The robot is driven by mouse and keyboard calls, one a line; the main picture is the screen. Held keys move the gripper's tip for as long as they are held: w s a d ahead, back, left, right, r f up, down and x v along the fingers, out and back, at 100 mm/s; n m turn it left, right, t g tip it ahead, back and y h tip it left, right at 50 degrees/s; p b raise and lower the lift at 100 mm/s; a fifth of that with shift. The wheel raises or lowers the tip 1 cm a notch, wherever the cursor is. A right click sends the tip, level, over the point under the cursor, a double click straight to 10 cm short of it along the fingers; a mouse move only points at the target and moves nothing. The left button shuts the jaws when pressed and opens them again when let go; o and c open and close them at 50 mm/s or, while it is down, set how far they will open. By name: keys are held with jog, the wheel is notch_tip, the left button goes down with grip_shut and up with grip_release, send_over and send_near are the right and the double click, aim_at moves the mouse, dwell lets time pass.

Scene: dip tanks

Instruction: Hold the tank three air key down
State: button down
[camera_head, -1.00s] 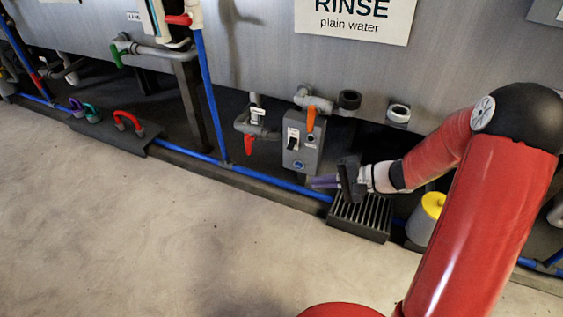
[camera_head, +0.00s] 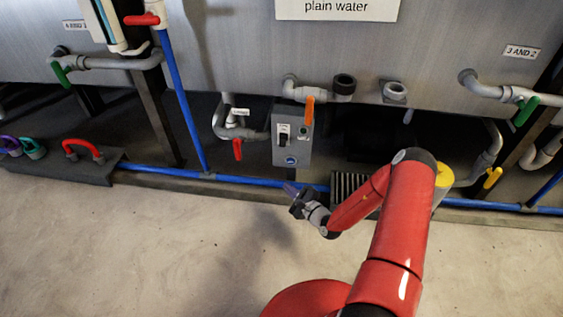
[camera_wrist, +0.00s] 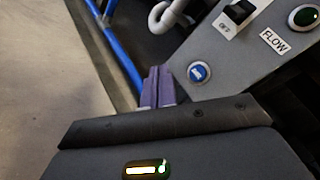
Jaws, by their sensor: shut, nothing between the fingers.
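A grey control box (camera_head: 291,147) hangs under the tank front (camera_head: 230,45) whose sign ends in "plain water". Low on the box is a round blue key with a white mark (camera_head: 291,160), also in the wrist view (camera_wrist: 199,72). My gripper (camera_head: 290,188) is shut and empty, below the blue key in the head view. In the wrist view its purple fingertips (camera_wrist: 158,75) lie just left of the key. They appear apart from it, though the depth gap is hard to judge. The key's face is uncovered.
A blue pipe (camera_head: 240,180) runs along the floor edge. The floor in front is clear.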

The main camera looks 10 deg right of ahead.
jog(key=shift+w+f, duration=0.1)
dwell(0.3)
jog(key=b, duration=0.4)
send_near(287, 162)
jog(key=w+a, duration=0.3)
jog(key=a, duration=0.1)
jog(key=shift+w+d+f, duration=0.15)
jog(key=shift+w+d, duration=0.1)
jog(key=shift+w, duration=0.25)
jog(key=shift+w, duration=0.1)
dwell(1.2)
jog(key=shift+w+d+b, duration=0.15)
jog(key=shift+w+b, duration=0.15)
jog(key=shift+b, duration=0.05)
jog(key=shift+w+d, duration=0.15)
jog(key=shift+w, duration=0.25)
dwell(1.9)
jog(key=shift+s, duration=0.15)
jog(key=shift+s+a+p, duration=0.25)
jog(key=shift+s+p, duration=0.1)
jog(key=shift+s, duration=0.3)
